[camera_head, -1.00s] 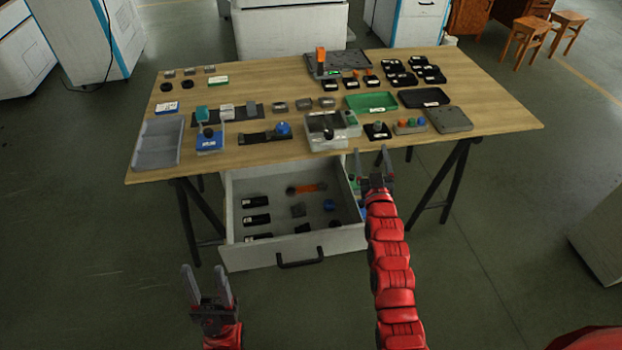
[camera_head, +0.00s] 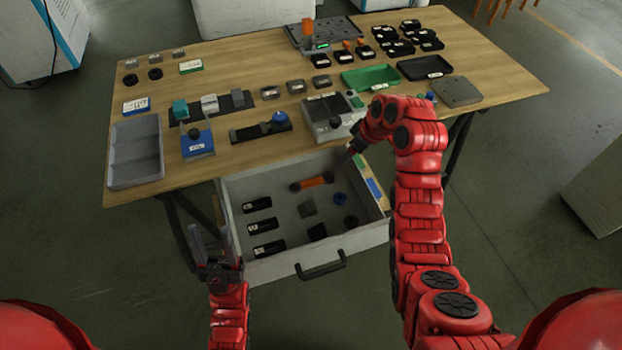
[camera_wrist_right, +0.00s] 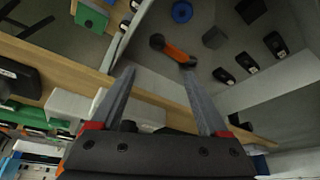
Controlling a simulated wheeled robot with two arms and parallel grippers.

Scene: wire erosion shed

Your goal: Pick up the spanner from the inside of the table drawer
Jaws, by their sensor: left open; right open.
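The spanner (camera_head: 313,182), orange in the middle with dark ends, lies flat in the open table drawer (camera_head: 365,237), towards its back. In the right wrist view, the spanner (camera_wrist_right: 173,50) lies just beyond the fingertips and partly in the gap between them. My right gripper (camera_wrist_right: 158,74) is open and empty, apart from the spanner as far as I can tell. In the head view, my right gripper (camera_head: 349,157) is small and partly hidden at the drawer's back right, below the table edge. My left gripper (camera_head: 210,243) is open and empty by the drawer's front left corner.
Several black labelled blocks (camera_head: 267,250), a blue round part (camera_head: 340,199) and dark parts share the drawer. The tabletop (camera_head: 230,98) overhangs its back and holds trays, a grey device (camera_head: 325,117) and a green tray (camera_head: 370,77).

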